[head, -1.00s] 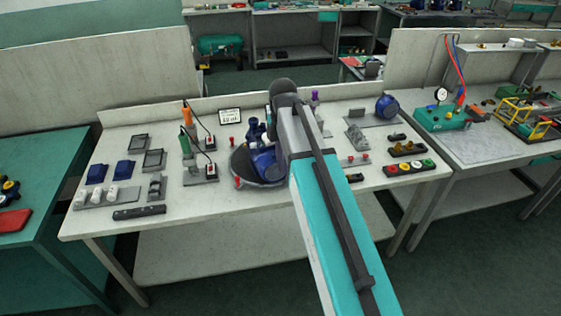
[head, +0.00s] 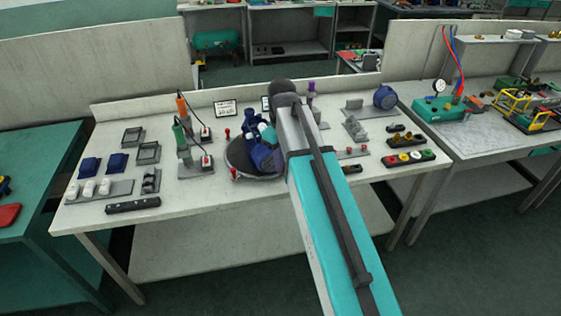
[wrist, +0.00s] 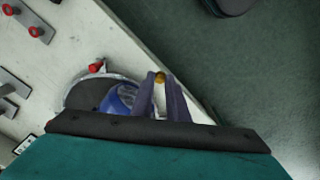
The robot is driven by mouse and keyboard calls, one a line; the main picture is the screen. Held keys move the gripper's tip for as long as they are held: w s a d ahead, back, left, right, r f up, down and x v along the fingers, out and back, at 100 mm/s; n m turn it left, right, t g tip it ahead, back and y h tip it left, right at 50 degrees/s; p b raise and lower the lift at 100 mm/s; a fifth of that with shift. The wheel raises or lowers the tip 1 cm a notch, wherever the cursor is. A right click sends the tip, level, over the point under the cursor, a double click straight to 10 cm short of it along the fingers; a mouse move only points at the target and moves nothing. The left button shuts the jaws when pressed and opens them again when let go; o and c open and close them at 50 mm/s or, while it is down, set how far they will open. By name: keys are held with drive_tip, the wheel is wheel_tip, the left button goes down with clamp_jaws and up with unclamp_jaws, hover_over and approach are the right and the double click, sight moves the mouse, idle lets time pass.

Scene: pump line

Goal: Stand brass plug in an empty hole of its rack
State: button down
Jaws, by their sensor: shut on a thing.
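The brass plug (wrist: 160,77) shows in the wrist view as a small gold round end between the fingertips. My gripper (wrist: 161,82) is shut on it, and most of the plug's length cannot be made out. In the head view my own arm hides the gripper and the plug. A dark rack with brass pieces (head: 404,139) stands on the right part of the bench, to the right of my arm. It is too small to tell which of its holes are empty.
A blue pump (head: 264,158) sits on a round dark plate at mid-bench, beside my arm. A rack with coloured caps (head: 409,158) is near the right front edge. Grey fixtures (head: 355,129) stand behind.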

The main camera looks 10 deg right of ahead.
drive_tip(key=shift+f+m, duration=0.1)
drive_tip(key=shift+m, duration=0.8)
